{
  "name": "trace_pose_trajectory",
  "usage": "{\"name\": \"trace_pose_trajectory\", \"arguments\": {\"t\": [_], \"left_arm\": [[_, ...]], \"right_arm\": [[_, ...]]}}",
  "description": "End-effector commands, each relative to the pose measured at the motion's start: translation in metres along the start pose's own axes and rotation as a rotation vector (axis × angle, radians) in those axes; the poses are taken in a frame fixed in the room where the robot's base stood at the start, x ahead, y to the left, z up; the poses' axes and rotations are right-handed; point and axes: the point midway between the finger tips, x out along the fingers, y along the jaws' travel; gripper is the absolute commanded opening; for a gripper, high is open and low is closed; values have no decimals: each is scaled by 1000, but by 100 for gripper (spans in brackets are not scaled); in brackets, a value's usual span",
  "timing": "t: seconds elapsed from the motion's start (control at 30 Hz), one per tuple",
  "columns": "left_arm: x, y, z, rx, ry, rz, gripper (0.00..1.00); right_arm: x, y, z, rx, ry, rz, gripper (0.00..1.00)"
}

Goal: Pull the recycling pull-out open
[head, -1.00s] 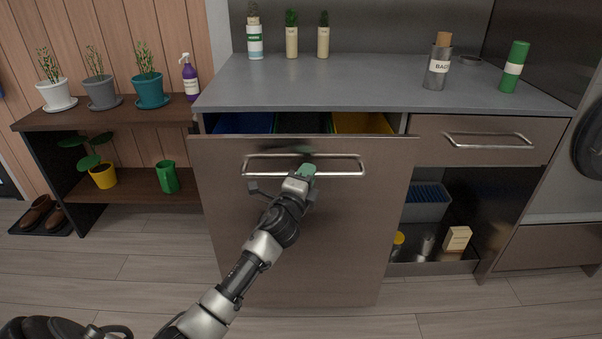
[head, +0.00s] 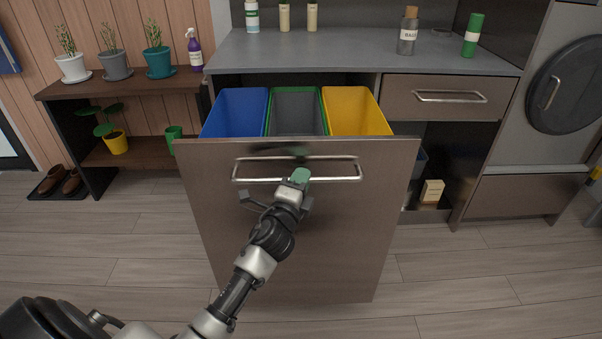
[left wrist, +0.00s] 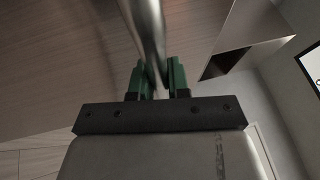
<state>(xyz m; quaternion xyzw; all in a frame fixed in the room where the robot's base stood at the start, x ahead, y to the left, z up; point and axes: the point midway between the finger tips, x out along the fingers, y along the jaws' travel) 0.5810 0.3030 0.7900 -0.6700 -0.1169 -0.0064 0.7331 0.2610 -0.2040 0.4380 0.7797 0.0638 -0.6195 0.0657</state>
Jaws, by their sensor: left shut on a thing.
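The recycling pull-out (head: 300,240) has a brown front panel and stands well out from the counter in the head view. Blue (head: 238,112), grey (head: 296,112) and yellow (head: 355,112) bins show inside it. Its metal bar handle (head: 335,169) runs across the top of the front. My left gripper (head: 300,176) is at the middle of this handle, its green fingertips shut on the bar. In the left wrist view the bar (left wrist: 146,30) passes between the green fingers (left wrist: 160,78). My right gripper is in neither view.
The grey countertop (head: 350,52) holds several bottles. A closed drawer (head: 450,98) is to the right, above an open shelf space. A plant bench (head: 130,88) stands at left, with shoes (head: 62,182) beside it. The wooden floor around the pull-out's front looks clear.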

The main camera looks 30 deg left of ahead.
Motion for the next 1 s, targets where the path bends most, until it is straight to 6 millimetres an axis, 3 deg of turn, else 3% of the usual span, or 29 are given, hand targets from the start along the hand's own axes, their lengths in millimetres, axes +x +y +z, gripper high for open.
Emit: {"name": "trace_pose_trajectory", "arguments": {"t": [0.53, 0.57, 0.7, 1.0], "left_arm": [[-5, 0, -2, 1, 0, 2, 0], [-5, 0, -2, 1, 0, 2, 21], [-5, -1, -2, 1, 0, 1, 41], [-7, -1, -2, 0, 0, 0, 41]], "right_arm": [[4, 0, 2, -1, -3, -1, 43], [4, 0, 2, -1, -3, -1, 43], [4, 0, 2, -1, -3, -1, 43], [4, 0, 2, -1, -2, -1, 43]]}}
